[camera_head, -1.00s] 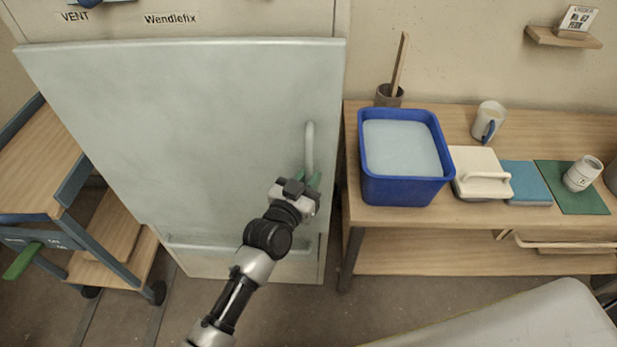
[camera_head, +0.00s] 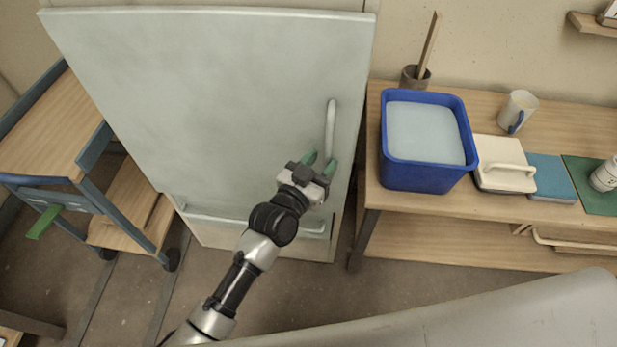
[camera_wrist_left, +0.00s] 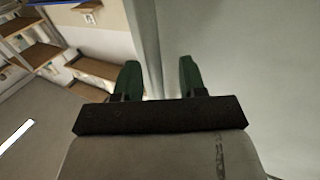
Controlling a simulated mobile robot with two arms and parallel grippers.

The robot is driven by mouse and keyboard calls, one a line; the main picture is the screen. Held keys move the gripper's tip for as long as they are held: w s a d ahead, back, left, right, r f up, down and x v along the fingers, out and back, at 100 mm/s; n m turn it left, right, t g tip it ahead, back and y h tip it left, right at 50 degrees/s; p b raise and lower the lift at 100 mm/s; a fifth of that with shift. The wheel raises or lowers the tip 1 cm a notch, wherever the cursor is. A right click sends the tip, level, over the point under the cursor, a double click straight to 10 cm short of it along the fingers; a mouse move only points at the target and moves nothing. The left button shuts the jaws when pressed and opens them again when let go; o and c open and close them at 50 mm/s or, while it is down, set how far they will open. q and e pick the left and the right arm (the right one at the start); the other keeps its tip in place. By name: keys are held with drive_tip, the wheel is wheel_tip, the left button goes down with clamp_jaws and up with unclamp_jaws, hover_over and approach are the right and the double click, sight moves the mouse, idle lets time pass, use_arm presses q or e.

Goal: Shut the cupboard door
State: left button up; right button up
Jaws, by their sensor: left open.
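The cupboard door (camera_head: 215,100) is a large pale grey-green panel filling the left-centre of the head view. Its vertical bar handle (camera_head: 331,130) is near the right edge. The head view does not clearly show how wide any gap is. My left gripper (camera_head: 321,161) is open, with green fingertips at the handle's lower end. In the left wrist view, the open fingers (camera_wrist_left: 157,78) point at a pale upright strip, with the door face (camera_wrist_left: 250,70) to the right. I cannot tell whether they touch. My right gripper is not in view.
A wooden cart (camera_head: 45,120) with blue frame stands left of the door. At right, a wooden bench (camera_head: 370,195) holds a blue bucket (camera_head: 420,178), a mug (camera_head: 517,112), and a lidded white box (camera_head: 503,165). Floor in front is open.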

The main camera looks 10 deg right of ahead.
use_arm(q)
drive_tip(key=v, duration=0.8)
drive_tip(key=shift+s+d+r, duration=0.15)
drive_tip(key=shift+s+r, duration=0.1)
drive_tip(key=shift+r, duration=0.05)
drive_tip(key=s+a+f+n+g+y, duration=0.1)
drive_tip(key=s+a+f+g+y, duration=0.3)
drive_tip(key=f, duration=0.7)
drive_tip(key=s+a+f+n+t+y+p, duration=0.1)
drive_tip(key=a+f, duration=0.5)
drive_tip(key=f, duration=0.4)
drive_tip(key=s+a+f+n+g+y, duration=0.2)
drive_tip(key=a+f+y, duration=0.15)
drive_tip(key=f, duration=0.75)
drive_tip(key=s+a+f+g+y, duration=0.1)
drive_tip(key=s+a+f+g, duration=0.1)
drive_tip(key=s+a+f, duration=0.3)
drive_tip(key=s+a+f+n+g+y, duration=0.1)
drive_tip(key=s+a+f+g, duration=0.2)
drive_tip(key=s, duration=1.1)
drive_tip(key=s+a+f+n+g+y+p, duration=0.1)
drive_tip(key=s+a+f+g, duration=0.1)
drive_tip(key=s+a+f, duration=0.4)
drive_tip(key=s, duration=0.4)
drive_tip(key=shift+a+f, duration=0.3)
drive_tip(key=shift+f, duration=0.05)
drive_tip(key=shift+y, duration=0.25)
